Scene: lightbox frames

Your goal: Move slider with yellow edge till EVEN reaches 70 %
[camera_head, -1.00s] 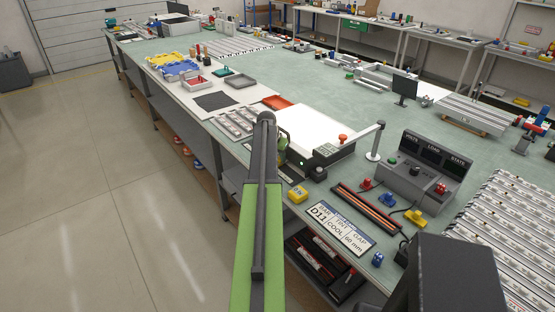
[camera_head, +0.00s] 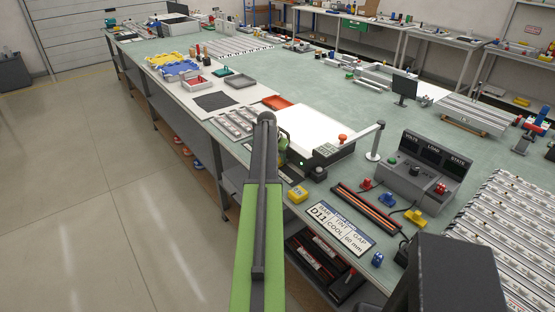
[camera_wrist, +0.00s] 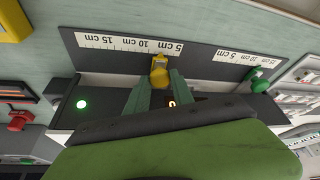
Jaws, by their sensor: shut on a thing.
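The yellow-edged slider (camera_wrist: 159,66) shows in the wrist view at the edge of a dark strip with white centimetre scales (camera_wrist: 130,43). My gripper (camera_wrist: 160,82) is shut on this slider, with a green-grey finger on each side. A second slider with a green knob (camera_wrist: 259,84) stands to the right, by the shorter scale. A small lit display (camera_wrist: 172,103) is mostly hidden behind my gripper, and I cannot read a percentage. In the head view the lightbox (camera_head: 312,128) has a bright white top; my arm hides the slider there.
A green lamp (camera_wrist: 82,104) glows left of my gripper, with a red button (camera_wrist: 18,121) farther left. In the head view a yellow block (camera_head: 298,194), a label plate (camera_head: 340,228) and a meter console (camera_head: 428,165) lie to the right. The bench middle is mostly clear.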

